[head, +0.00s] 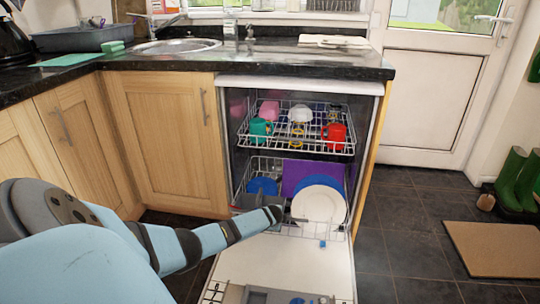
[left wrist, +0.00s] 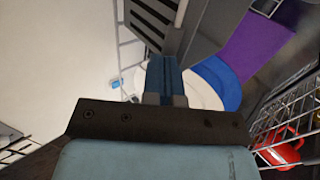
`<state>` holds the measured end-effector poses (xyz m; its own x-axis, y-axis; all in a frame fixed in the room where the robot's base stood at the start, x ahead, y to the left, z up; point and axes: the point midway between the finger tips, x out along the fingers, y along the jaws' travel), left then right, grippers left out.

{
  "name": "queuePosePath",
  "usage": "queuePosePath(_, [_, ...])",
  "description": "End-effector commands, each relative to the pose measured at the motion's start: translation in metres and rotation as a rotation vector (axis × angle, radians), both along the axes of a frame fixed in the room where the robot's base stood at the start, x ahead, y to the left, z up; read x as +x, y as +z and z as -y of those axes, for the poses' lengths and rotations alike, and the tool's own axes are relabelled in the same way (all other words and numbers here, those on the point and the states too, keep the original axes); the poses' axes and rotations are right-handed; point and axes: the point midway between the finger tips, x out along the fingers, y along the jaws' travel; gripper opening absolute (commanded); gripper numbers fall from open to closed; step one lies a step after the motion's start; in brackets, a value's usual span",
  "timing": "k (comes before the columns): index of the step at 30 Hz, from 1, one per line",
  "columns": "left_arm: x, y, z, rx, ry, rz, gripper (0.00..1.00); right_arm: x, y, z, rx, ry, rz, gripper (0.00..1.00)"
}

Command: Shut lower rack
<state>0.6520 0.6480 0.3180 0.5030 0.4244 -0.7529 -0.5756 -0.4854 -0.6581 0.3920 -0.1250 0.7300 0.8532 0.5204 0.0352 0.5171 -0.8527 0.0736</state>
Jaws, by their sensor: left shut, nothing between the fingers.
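The dishwasher (head: 300,82) stands open with its door (head: 285,262) folded down. The lower rack (head: 262,160) holds a white plate (head: 319,204), blue plates, a purple board (head: 297,172) and a grey cutlery basket; its front lies near the door's hinge. My left gripper (head: 279,213) is shut and empty at the front of this rack, just left of the white plate. In the left wrist view the shut fingers (left wrist: 165,80) point at the plates (left wrist: 217,82) beside the grey basket (left wrist: 182,22). I cannot tell whether they touch the rack. My right gripper is not in view.
The upper rack (head: 297,152) holds a green mug (head: 260,130), a red mug (head: 335,135) and other cups. Wooden cupboards (head: 165,140) stand to the left under the dark counter. Dark floor tiles are open to the right, with a brown mat (head: 495,248) and green boots (head: 512,180).

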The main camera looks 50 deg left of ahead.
Motion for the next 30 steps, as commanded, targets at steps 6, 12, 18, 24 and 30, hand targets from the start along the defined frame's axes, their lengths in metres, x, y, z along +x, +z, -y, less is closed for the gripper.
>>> queuePosePath(6, [0.023, -0.001, -0.019, 0.001, 0.000, 0.001, 0.00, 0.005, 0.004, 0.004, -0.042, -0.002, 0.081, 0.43])
queuePosePath(12, [0.032, 0.000, -0.026, 0.000, -0.001, 0.001, 0.00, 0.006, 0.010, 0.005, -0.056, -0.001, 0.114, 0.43])
queuePosePath(18, [0.033, 0.000, -0.027, 0.000, -0.001, 0.000, 0.00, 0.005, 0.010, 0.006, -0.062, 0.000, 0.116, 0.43])
queuePosePath(24, [0.033, 0.000, -0.027, 0.000, -0.001, 0.000, 0.00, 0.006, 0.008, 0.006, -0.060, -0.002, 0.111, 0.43])
queuePosePath(30, [0.029, 0.005, -0.025, 0.000, -0.002, -0.001, 0.00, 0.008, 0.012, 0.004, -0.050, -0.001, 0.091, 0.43])
